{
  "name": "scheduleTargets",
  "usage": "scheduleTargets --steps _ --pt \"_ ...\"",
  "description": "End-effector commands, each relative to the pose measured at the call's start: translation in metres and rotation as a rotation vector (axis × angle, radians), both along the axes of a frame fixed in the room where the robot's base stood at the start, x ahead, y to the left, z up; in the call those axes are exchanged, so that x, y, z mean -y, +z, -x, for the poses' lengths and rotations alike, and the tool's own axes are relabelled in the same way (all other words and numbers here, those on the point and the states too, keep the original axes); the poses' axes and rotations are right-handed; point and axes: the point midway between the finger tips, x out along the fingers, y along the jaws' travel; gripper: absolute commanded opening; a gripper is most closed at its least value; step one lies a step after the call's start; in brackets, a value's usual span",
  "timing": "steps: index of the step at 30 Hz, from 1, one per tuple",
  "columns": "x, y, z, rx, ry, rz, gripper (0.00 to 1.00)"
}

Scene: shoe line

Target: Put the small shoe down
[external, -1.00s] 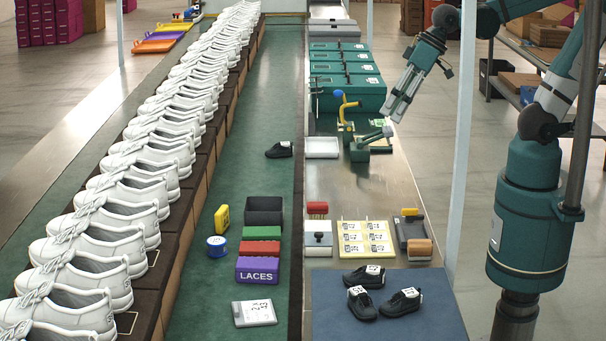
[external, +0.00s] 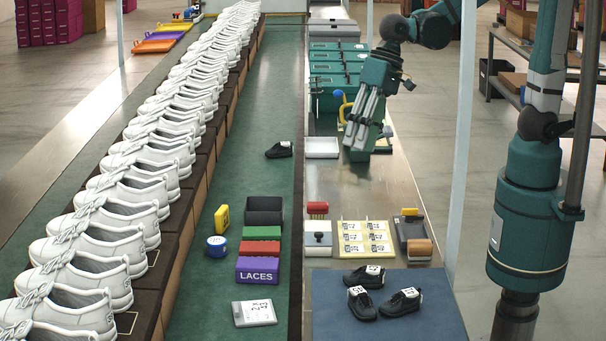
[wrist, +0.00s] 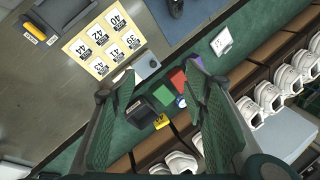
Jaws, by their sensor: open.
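Three more black shoes (external: 368,277) with white tags sit grouped on the blue mat (external: 335,325) at the front. I cannot tell which one is the small shoe of the task. My gripper (external: 362,130) points downward over the metal bench, in front of the teal clamp fixture. The wrist view shows my gripper (wrist: 158,85) open, with nothing between its fingers. Part of a dark shoe (wrist: 176,8) shows at that view's top edge.
White shoes (external: 120,215) fill the rack on the left. A black bin (external: 264,211), coloured boxes (external: 258,270) and a tag card (external: 254,313) stand on the green strip. A yellow label sheet (external: 366,238) and a white tray (external: 322,148) lie on the bench.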

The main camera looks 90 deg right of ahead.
Motion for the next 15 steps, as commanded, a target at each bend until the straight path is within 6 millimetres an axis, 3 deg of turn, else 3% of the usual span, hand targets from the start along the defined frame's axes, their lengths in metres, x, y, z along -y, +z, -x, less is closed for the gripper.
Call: scheduleTargets --steps 15 --pt "-0.093 -0.047 -0.034 -0.188 -0.151 -0.092 0.45"
